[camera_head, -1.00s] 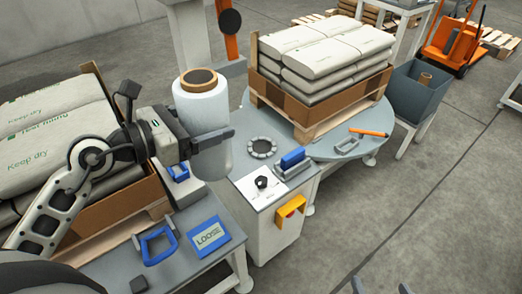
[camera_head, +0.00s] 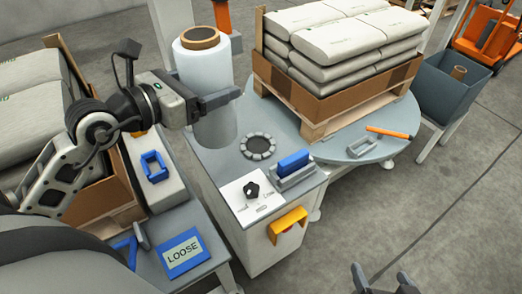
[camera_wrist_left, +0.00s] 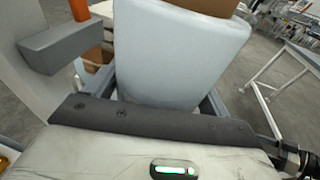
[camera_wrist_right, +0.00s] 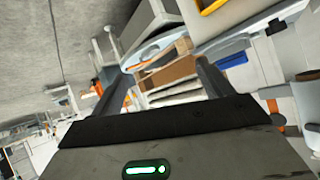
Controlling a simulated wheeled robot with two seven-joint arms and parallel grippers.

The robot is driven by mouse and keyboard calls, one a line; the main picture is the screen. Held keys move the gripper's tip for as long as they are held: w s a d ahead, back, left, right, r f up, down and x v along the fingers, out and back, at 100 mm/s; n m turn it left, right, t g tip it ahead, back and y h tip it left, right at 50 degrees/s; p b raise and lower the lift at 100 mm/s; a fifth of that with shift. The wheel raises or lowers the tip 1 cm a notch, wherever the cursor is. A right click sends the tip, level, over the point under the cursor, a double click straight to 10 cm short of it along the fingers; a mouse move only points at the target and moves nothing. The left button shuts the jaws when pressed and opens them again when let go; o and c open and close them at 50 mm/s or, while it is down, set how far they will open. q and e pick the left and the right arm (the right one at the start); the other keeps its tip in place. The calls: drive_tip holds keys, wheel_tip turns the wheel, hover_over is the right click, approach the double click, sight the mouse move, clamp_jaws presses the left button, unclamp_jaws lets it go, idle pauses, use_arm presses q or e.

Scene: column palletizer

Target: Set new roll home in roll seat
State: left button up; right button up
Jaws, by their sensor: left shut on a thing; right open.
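The new roll is a white film roll (camera_head: 205,68) with a brown core, upright in my left gripper (camera_head: 218,104). The left gripper is shut around its side, and the roll fills the left wrist view (camera_wrist_left: 175,50). The roll seat (camera_head: 258,146), a ring of grey knobs around a dark centre, lies on the grey cabinet top. It is empty, and the roll's lower end shows just left of it; I cannot tell the height between them. My right gripper (camera_head: 382,282) is open and empty at the bottom edge, far from the seat.
A blue-handled block (camera_head: 294,165) and a black knob (camera_head: 252,190) stand beside the seat. A turntable (camera_head: 345,150) bears a pallet of sacks (camera_head: 345,50). A blue LOOSE sign (camera_head: 184,254) lies on the left bench. A grey bin (camera_head: 435,95) stands at right.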

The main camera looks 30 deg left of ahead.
use_arm(q)
drive_tip(key=w+d+f+b, duration=0.2)
drive_tip(key=w+f+b, duration=0.4)
drive_tip(key=w+f, duration=0.8)
drive_tip(key=shift+d+f, duration=0.2)
drive_tip(key=shift+f, duration=0.4)
drive_tip(key=o, duration=1.8)
drive_tip(key=shift+f, duration=0.2)
use_arm(e)
drive_tip(key=shift+y, duration=0.5)
drive_tip(key=f, duration=0.1)
drive_tip(key=a+f, duration=0.1)
drive_tip(key=f, duration=0.1)
drive_tip(key=w+a+f, duration=0.1)
drive_tip(key=shift+f, duration=0.2)
use_arm(q)
drive_tip(key=shift+r, duration=0.1)
